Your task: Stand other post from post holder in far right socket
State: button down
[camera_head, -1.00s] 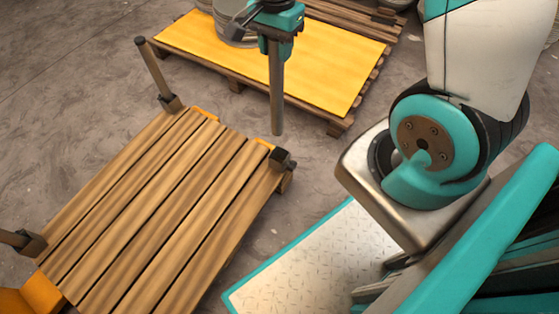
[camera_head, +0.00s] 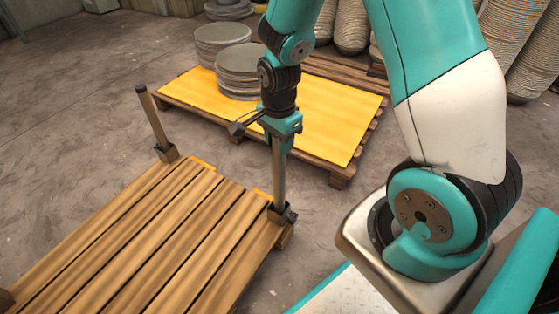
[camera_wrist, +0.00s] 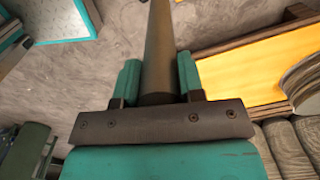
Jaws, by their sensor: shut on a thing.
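My gripper (camera_head: 283,124) is shut on a grey metal post (camera_head: 280,172), which hangs upright below it. The post's lower end meets the dark far right socket (camera_head: 281,213) at the corner of the wooden pallet (camera_head: 150,240). I cannot tell how deep it sits in the socket. In the wrist view, the post (camera_wrist: 158,45) runs between the two teal fingers of my gripper (camera_wrist: 158,82); its lower end and the socket are not clear there. Another post (camera_head: 152,117) stands upright in the far left socket (camera_head: 167,153).
Behind stands a low pallet with a yellow top (camera_head: 325,118), bearing stacks of grey discs (camera_head: 238,72). Several ribbed sacks or stacks (camera_head: 412,32) stand at the back right. Bare concrete floor (camera_head: 80,110) lies at the left.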

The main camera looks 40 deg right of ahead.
jog(key=b, duration=0.2)
send_over(279, 176)
jog(key=w+d, duration=0.1)
jog(key=shift+w+f, duration=0.2)
jog(key=shift+f, duration=2)
jog(key=shift+f, duration=0.2)
jog(key=c, duration=0.7)
grip_release()
jog(key=shift+c, duration=0.2)
jog(key=shift+r, duration=0.15)
